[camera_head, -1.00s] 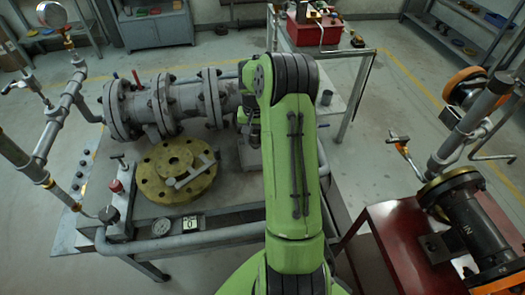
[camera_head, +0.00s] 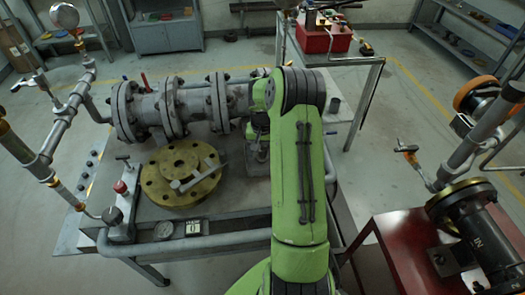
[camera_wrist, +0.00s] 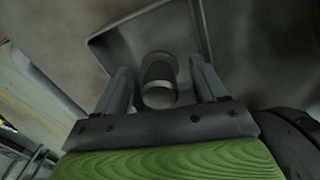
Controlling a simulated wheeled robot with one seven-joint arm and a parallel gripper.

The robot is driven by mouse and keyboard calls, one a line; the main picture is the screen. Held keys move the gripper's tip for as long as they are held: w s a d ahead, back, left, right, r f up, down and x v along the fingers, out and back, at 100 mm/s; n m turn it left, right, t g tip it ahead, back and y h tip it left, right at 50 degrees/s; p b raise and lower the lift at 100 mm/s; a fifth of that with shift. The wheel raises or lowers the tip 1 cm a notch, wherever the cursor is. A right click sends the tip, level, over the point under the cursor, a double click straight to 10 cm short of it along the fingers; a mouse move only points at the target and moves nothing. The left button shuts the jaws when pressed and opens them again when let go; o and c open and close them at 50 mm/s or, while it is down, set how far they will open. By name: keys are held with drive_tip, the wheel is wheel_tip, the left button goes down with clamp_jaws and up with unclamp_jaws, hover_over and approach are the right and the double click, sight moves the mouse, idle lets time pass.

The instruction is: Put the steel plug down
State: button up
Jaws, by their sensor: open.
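In the wrist view, the steel plug (camera_wrist: 158,82), a short grey cylinder, sits between the two fingers of my gripper (camera_wrist: 163,70). The fingers stand apart with a visible gap on each side of the plug, so my gripper is open. Behind the plug is a grey tray-like surface (camera_wrist: 118,45) with a raised edge. I cannot tell whether the plug touches it. In the head view, my gripper (camera_head: 257,138) is mostly hidden beside my green arm, low over the bench near the pipe's right end. The plug cannot be made out there.
A flanged grey pipe (camera_head: 190,107) runs along the bench, left of my gripper. A brass flange (camera_head: 181,173) with a wrench on it lies in front. A red bench (camera_head: 405,245) stands at right.

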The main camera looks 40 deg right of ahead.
sight(262, 147)
drive_tip(key=shift+r, duration=0.1)
wheel_tip(262, 147, up, 12)
drive_tip(key=p, duration=0.3)
drive_tip(key=s+a+r+n+t+h, duration=0.1)
drive_tip(key=s+a+r+n+t, duration=0.2)
drive_tip(key=a+r, duration=0.5)
drive_tip(key=s+a+r+n+h, duration=0.1)
drive_tip(key=s+a+r+n, duration=0.1)
drive_tip(key=s+a+r, duration=0.65)
drive_tip(key=s+a+f+n+t+y, duration=0.2)
drive_tip(key=s+a+n, duration=0.2)
drive_tip(key=s+a, duration=0.5)
drive_tip(key=shift+a+f+t, duration=0.3)
drive_tip(key=shift+a, duration=0.2)
wheel_tip(262, 147, up, 3)
drive_tip(key=p, duration=0.3)
drive_tip(key=shift+r, duration=0.2)
